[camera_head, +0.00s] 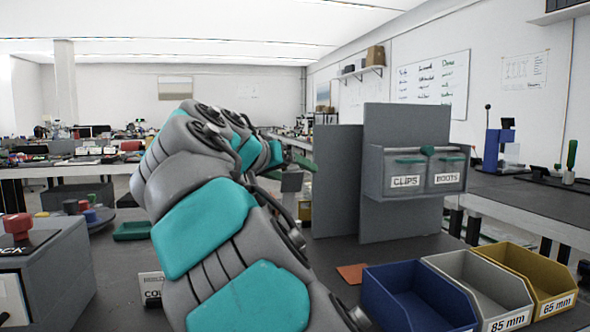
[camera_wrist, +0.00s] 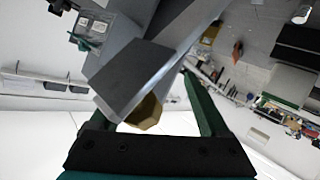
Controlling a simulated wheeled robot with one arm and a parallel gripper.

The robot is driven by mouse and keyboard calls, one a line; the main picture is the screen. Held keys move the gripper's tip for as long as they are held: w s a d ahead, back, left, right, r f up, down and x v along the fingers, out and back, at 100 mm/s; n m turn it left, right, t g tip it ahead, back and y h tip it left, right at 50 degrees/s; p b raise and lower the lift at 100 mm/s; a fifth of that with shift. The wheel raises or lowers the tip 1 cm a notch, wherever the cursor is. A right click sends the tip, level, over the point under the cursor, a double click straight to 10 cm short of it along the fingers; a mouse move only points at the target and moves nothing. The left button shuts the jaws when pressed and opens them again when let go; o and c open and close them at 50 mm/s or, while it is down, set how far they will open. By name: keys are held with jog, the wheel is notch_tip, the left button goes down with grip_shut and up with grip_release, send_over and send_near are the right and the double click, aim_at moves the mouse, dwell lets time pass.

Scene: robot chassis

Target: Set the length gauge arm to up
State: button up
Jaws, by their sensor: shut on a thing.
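In the wrist view my gripper (camera_wrist: 150,95) has its two green fingers on either side of a grey block-like piece (camera_wrist: 135,75), which I take to be the length gauge arm. My gripper is shut on it. A gold, many-sided piece (camera_wrist: 146,112) shows just below it, between the fingers. The wrist picture is strongly tilted, so I cannot tell whether the arm points up or down. In the head view my own arm hides most of the gauge. Only green finger parts (camera_head: 303,163) and a grey piece (camera_head: 292,183) show past my wrist.
A grey upright panel (camera_head: 405,125) with bins labelled CLIPS (camera_head: 405,181) and BOOTS (camera_head: 446,179) stands right of my gripper. Blue (camera_head: 415,300), grey (camera_head: 480,285) and yellow (camera_head: 535,275) bins sit at front right. A grey box with a red button (camera_head: 18,225) stands at left.

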jog(key=shift+s+d+r, duration=0.1)
jog(key=shift+r, duration=0.2)
dwell(0.4)
jog(key=v, duration=0.7)
jog(key=shift+s+a, duration=0.2)
jog(key=shift+s, duration=0.1)
jog(key=shift+r, duration=0.15)
jog(key=s+a+r+p, duration=0.2)
jog(key=s+a+r, duration=0.2)
jog(key=a+r, duration=0.1)
jog(key=shift+s+a+r, duration=0.2)
jog(key=shift+s, duration=0.05)
dwell(1.0)
dwell(0.3)
jog(key=shift+c, duration=0.4)
